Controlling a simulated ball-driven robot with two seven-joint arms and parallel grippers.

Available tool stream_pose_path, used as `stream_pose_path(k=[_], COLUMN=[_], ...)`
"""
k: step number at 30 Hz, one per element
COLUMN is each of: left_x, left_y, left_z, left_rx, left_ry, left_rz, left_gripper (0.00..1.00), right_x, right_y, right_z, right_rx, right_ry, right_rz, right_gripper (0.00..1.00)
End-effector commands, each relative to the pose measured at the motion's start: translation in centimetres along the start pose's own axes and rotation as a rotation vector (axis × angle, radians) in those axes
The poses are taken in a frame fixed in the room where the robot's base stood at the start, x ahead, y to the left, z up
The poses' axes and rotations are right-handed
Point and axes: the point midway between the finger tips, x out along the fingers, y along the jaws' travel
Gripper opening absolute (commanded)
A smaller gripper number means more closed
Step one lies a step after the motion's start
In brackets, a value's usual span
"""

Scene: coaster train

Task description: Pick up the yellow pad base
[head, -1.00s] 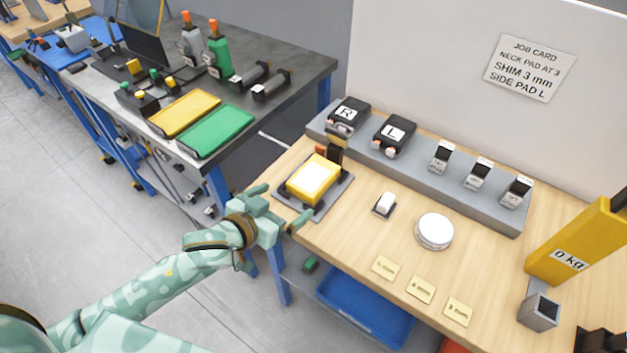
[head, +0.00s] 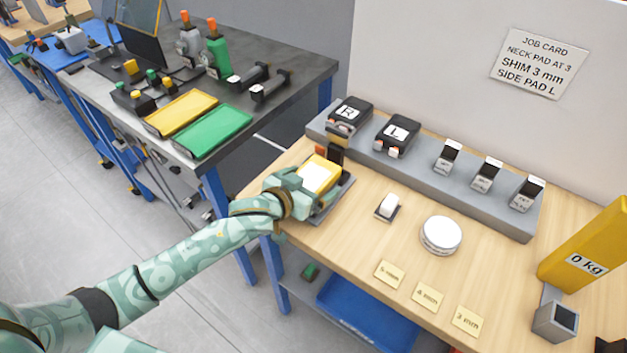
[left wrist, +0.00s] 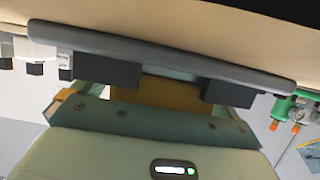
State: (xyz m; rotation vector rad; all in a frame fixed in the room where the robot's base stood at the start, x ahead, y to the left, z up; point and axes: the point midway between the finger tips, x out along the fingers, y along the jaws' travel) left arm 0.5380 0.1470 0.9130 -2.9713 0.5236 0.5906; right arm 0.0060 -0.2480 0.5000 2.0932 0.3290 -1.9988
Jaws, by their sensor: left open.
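The yellow pad base (head: 322,172), with a white top, sits on a dark grey tray (head: 338,197) at the left end of the wooden bench. My left gripper (head: 311,187) is open at the near side of the pad base, with its fingers low by it and partly hiding it and the tray. In the left wrist view, a strip of the yellow pad base (left wrist: 165,96) shows between two black blocks under the grey tray edge (left wrist: 170,52). I cannot tell whether the fingers touch it. My right gripper is not in view.
A grey shelf (head: 425,178) behind holds black R (head: 349,114) and L (head: 396,133) units and several small blocks. A white round disc (head: 441,235) and a small white-topped block (head: 388,206) stand to the right. A dark table (head: 290,100) stands at the left.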

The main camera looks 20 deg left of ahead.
Motion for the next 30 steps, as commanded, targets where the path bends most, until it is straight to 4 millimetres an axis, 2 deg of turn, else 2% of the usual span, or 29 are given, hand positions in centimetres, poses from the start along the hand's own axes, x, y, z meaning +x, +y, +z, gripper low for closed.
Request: stream_pose_path(k=[1,6,7,15,19,24,30], left_x=[0.0,0.0,0.0,-0.1,-0.5,-1.8,-5.9], left_y=[0.0,0.0,0.0,0.0,0.0,0.3,3.7], left_z=[0.0,0.0,0.0,-0.2,-1.1,-3.9,-7.5], left_rx=[0.000,0.000,0.000,0.000,-0.001,-0.001,-0.004], left_ry=[0.000,0.000,0.000,0.001,0.003,0.006,0.007], left_rz=[0.000,0.000,0.000,0.000,0.000,0.002,0.003], left_gripper=[0.93,0.45,0.41,0.41,0.41,0.41,0.41], right_x=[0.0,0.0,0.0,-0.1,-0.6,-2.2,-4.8], right_y=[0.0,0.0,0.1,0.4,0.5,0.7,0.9], right_z=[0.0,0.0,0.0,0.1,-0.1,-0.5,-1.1], right_rx=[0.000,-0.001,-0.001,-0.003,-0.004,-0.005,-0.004], right_ry=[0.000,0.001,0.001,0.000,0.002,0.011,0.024], right_rz=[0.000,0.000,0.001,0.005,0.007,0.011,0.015], right_gripper=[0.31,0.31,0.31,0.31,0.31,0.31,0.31])
